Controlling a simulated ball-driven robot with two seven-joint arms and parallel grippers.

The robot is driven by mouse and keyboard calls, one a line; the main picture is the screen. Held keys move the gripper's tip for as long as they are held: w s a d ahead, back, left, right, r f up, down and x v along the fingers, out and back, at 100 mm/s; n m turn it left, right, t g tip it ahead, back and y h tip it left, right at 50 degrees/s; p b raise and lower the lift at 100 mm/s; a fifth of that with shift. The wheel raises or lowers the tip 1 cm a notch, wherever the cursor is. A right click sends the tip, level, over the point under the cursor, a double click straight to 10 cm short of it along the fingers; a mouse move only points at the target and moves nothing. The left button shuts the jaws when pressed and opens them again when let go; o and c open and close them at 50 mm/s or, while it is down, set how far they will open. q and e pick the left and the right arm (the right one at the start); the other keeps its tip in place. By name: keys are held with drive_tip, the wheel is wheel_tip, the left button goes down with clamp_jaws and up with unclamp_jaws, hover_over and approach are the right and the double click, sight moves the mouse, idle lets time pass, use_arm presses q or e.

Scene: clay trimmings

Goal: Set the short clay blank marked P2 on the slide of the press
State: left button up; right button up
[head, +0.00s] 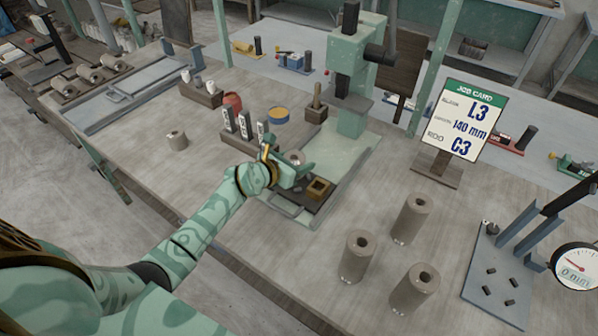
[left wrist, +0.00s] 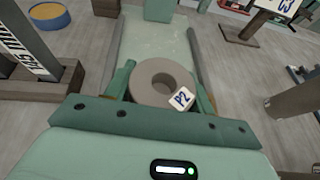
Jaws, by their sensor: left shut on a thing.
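My left gripper (head: 290,168) is shut on the short clay blank P2 (left wrist: 150,77), a grey-brown ring with a central hole and a white P2 tag. In the left wrist view the blank sits between the two green fingers (left wrist: 165,88). In the head view only the top of the blank (head: 296,157) shows behind the gripper. It is over the near part of the green press (head: 352,118), by the dark slide (head: 291,199) with its square brown holder (head: 318,187). I cannot tell whether the blank touches anything below. My right gripper is out of view.
Tall hollow clay cylinders (head: 410,218) stand right of the press. A rack of marked dies (head: 245,125) stands close left of my gripper. A job card (head: 465,122) reads L3, 140 mm, C3. A gauge stand (head: 500,270) is at far right.

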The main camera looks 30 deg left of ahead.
use_arm(q)
wheel_tip(320, 180, down, 4)
drive_tip(key=shift+w+d+r+b, duration=0.1)
drive_tip(key=shift+w+d+b, duration=0.05)
drive_tip(key=shift+b, duration=0.9)
drive_tip(key=shift+r, duration=0.2)
drive_tip(key=o, duration=0.9)
drive_tip(key=shift+f, duration=0.15)
drive_tip(key=shift+c, duration=0.2)
drive_tip(key=p+v, duration=0.2)
drive_tip(key=v, duration=0.3)
drive_tip(key=p+v, duration=0.2)
drive_tip(key=v, duration=0.4)
drive_tip(key=shift+r, duration=0.3)
drive_tip(key=shift+s+r, duration=0.15)
drive_tip(key=shift+s, duration=0.35)
